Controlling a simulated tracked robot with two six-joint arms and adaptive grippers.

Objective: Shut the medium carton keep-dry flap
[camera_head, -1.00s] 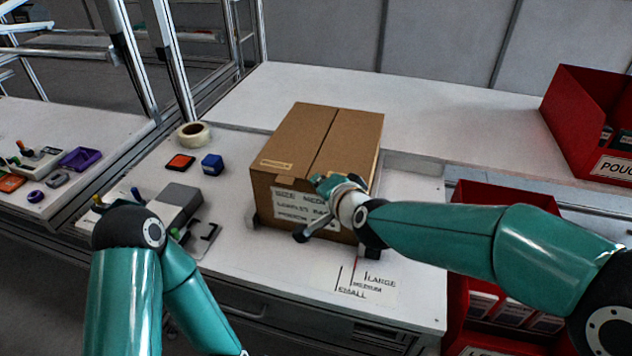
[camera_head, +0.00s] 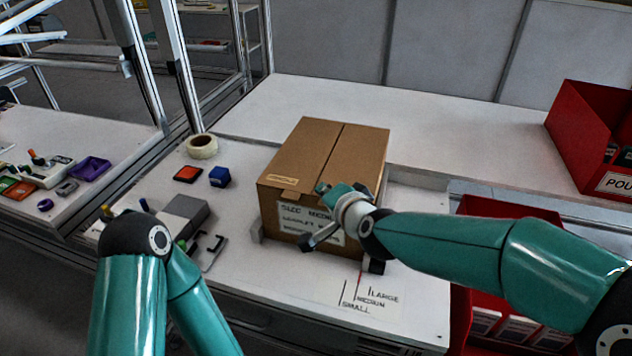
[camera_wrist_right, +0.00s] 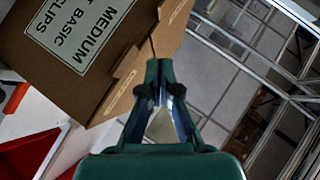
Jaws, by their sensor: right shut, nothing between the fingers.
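The medium carton (camera_head: 300,150) is a brown box standing on the white bench, with a size label (camera_head: 300,222) on its front. Two top panels lie about flat and meet at a seam; the left panel (camera_head: 298,150) carries a small pale label at its front edge, too small to read in the head view. My right gripper (camera_head: 328,190) is at the carton's top front edge, near the seam. In the right wrist view its fingers (camera_wrist_right: 159,66) are closed with nothing between them, close to the carton's top edge; contact is unclear. My left gripper is hidden.
A tape roll (camera_head: 201,146), an orange-topped pad (camera_head: 187,174) and a blue block (camera_head: 220,177) lie left of the carton. A grey device (camera_head: 186,212) is nearer my left arm. Red bins (camera_head: 590,125) stand at the right. The bench behind the carton is clear.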

